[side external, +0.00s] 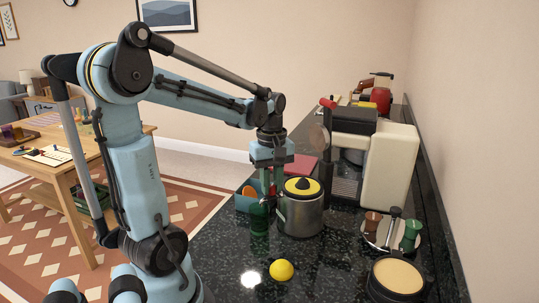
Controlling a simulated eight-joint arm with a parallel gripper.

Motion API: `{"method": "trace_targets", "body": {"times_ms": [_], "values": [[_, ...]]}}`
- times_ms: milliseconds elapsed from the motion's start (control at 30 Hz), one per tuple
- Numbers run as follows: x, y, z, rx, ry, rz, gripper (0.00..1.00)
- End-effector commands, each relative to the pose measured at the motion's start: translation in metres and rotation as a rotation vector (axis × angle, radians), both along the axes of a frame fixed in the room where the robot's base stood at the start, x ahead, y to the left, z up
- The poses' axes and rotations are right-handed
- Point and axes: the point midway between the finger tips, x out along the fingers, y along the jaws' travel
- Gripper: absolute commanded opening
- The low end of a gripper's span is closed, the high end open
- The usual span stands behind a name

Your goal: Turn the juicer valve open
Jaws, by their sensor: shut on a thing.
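The juicer (301,213) is a steel cylinder with a yellow and black top, standing upright on the dark counter. My gripper (271,183) points down at the juicer's left side, with its fingers close together around a small part there. That part appears to be the juicer valve; the fingers mostly hide it, and I cannot tell how far it is turned. A dark green cup (259,220) stands just left of the juicer, below my gripper.
A yellow ball (281,270) lies on the counter (325,270) in front of the juicer. A cream and black coffee machine (390,165) stands to the right. A round tray with brown and green-handled tools (411,236) and a round tan-topped container (398,275) are front right.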

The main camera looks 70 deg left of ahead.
Motion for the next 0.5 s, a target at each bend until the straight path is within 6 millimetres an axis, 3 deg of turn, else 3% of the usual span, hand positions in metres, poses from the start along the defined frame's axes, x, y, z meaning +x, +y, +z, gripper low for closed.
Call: {"method": "trace_targets", "body": {"times_ms": [500], "values": [[0.0002, -0.0004, -0.0003, -0.001, 0.0, -0.428, 0.0]]}}
